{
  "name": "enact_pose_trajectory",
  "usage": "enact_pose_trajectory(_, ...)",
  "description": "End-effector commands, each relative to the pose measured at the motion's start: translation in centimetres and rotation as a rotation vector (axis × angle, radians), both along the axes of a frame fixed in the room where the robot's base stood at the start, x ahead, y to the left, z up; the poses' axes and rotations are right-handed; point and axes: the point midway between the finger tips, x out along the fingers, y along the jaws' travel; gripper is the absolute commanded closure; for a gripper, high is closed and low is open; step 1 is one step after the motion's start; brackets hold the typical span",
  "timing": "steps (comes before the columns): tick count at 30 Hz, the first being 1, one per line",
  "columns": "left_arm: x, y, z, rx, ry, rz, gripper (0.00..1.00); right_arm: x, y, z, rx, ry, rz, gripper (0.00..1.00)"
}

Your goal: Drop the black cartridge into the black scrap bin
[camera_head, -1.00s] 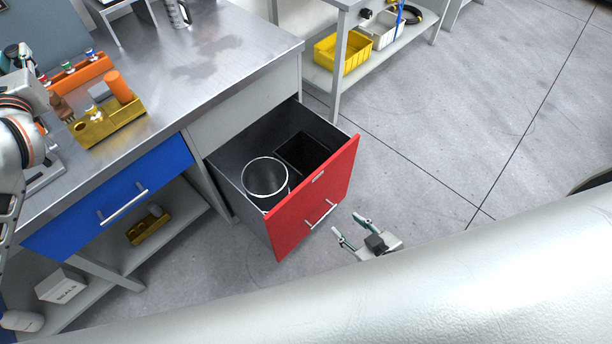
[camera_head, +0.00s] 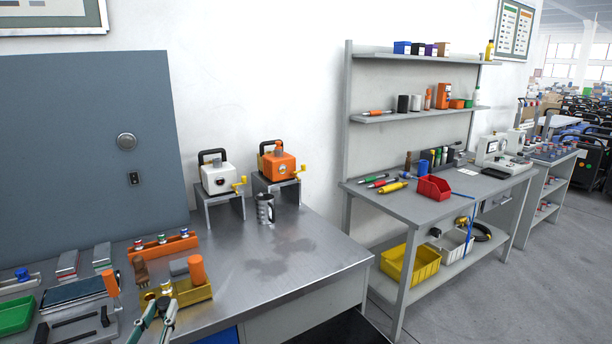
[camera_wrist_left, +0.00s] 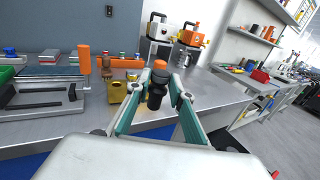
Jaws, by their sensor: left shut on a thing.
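My left gripper (camera_head: 156,318) shows at the bottom of the head view, in front of the yellow parts tray (camera_head: 205,294). In the left wrist view, its teal-sided fingers (camera_wrist_left: 157,98) are closed on the black cartridge (camera_wrist_left: 155,97), held above the bench's front part. An orange cylinder (camera_head: 197,269) stands in the tray and shows behind the cartridge in the wrist view. My right gripper is not in view.
The metal bench (camera_head: 290,262) is clear to the right of the tray, up to a metal mug (camera_head: 265,209). An orange rack (camera_head: 163,246) and a green tray (camera_head: 16,315) are on the left. A grey workbench (camera_head: 430,203) stands beyond, with a yellow bin (camera_head: 410,266) on its lower shelf.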

Motion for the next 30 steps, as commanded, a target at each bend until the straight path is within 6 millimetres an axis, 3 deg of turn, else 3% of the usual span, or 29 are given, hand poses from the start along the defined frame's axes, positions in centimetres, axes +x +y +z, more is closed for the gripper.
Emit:
enact_pose_trajectory(3, -3.7, -2.4, -1.4, -0.004, 0.005, -0.043, 1.0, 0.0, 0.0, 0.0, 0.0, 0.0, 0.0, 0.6)
enact_pose_trajectory(10, -7.7, -4.8, -2.0, 0.0, 0.0, -0.088, 1.0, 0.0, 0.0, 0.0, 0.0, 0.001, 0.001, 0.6)
enact_pose_trajectory(30, -8.3, -5.2, -1.9, 0.004, -0.004, -0.098, 1.0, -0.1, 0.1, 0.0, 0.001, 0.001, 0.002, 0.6)
